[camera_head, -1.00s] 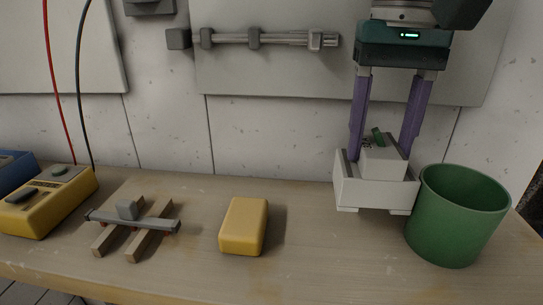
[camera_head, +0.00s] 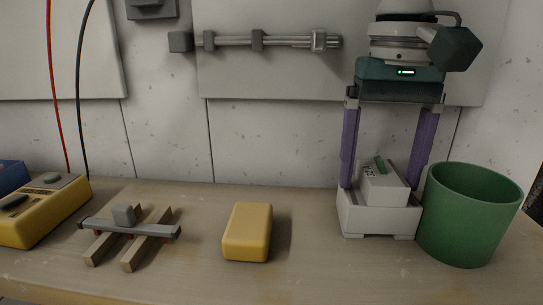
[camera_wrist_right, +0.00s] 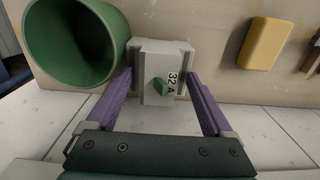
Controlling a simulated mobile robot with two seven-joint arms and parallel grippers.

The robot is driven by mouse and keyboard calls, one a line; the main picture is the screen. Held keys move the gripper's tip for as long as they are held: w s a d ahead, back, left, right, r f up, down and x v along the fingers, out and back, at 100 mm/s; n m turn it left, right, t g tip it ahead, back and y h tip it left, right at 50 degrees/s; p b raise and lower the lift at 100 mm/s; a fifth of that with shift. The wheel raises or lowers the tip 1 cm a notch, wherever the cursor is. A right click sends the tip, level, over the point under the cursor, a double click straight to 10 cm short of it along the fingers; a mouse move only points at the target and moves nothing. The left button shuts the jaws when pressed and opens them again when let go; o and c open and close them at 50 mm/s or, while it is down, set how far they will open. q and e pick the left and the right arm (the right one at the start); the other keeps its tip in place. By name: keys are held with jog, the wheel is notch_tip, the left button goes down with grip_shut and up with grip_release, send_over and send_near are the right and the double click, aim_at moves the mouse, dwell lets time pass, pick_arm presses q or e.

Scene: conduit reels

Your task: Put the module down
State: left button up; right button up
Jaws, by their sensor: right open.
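The module (camera_head: 380,217) is a pale grey-white block with a stepped raised middle, a green toggle and small feet. It appears to stand upright on the bench, just left of the green bin. In the right wrist view, the module (camera_wrist_right: 151,98) shows its green toggle and a "32 A" label. My right gripper (camera_head: 381,186) is above it, pointing down, its purple fingers spread to either side of the raised part. The right gripper also shows in the wrist view (camera_wrist_right: 160,75), open around the module. My left gripper is not in view.
The green bin (camera_head: 470,215) stands close against the right side of the module. A yellow block (camera_head: 247,232) lies left of it, with clear bench between. Further left are a bar on wooden strips (camera_head: 130,230) and a yellow meter (camera_head: 40,210). A rail (camera_head: 265,41) is on the wall.

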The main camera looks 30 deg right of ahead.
jog(key=shift+r, duration=0.1)
notch_tip(320, 180, up, 12)
jog(key=p, duration=0.5)
jog(key=shift+p, duration=0.4)
